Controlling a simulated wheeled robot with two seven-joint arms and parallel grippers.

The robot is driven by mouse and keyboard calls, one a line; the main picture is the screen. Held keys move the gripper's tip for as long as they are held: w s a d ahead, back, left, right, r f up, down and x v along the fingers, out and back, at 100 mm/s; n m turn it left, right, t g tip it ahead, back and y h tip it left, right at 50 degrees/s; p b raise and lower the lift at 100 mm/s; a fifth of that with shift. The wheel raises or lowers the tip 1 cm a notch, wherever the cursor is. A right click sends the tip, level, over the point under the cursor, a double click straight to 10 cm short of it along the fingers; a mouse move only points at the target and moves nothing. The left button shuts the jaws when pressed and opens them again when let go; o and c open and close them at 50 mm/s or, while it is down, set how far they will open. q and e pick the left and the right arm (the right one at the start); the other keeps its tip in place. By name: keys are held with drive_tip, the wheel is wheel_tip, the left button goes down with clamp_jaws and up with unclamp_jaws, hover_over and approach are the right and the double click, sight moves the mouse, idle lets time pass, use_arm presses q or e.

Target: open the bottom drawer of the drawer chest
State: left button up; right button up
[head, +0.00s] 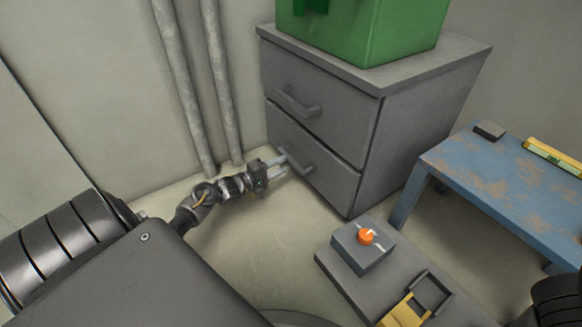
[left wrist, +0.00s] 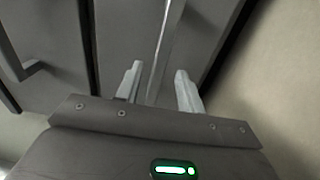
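The grey drawer chest (head: 425,125) stands against the wall in the head view, with two drawers. The bottom drawer (head: 333,180) looks shut, its front level with the chest. Its bar handle (head: 303,168) is at my left gripper (head: 281,165). In the left wrist view, the handle bar (left wrist: 167,40) runs between the two pale fingers of my left gripper (left wrist: 158,70). The fingers are apart, with a gap visible beside the bar. The top drawer (head: 325,100) is shut, and its handle (head: 298,103) is free. My right gripper is out of view.
A green box (head: 375,30) sits on the chest. A worn blue table (head: 500,185) stands to the right. A low grey platform (head: 345,277) in front holds a box with an orange knob (head: 365,237) and a yellow item (head: 402,314). Pipes (head: 222,90) run down the wall at left.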

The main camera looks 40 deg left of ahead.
sight(289, 162)
use_arm(q)
drive_tip(key=b+x, duration=0.2)
drive_tip(key=x, duration=0.2)
drive_tip(key=shift+f, duration=0.2)
drive_tip(key=shift+w+d+r+b, duration=0.1)
drive_tip(key=shift+w+r+b, duration=0.15)
drive_tip(key=shift+w, duration=0.3)
clamp_jaws()
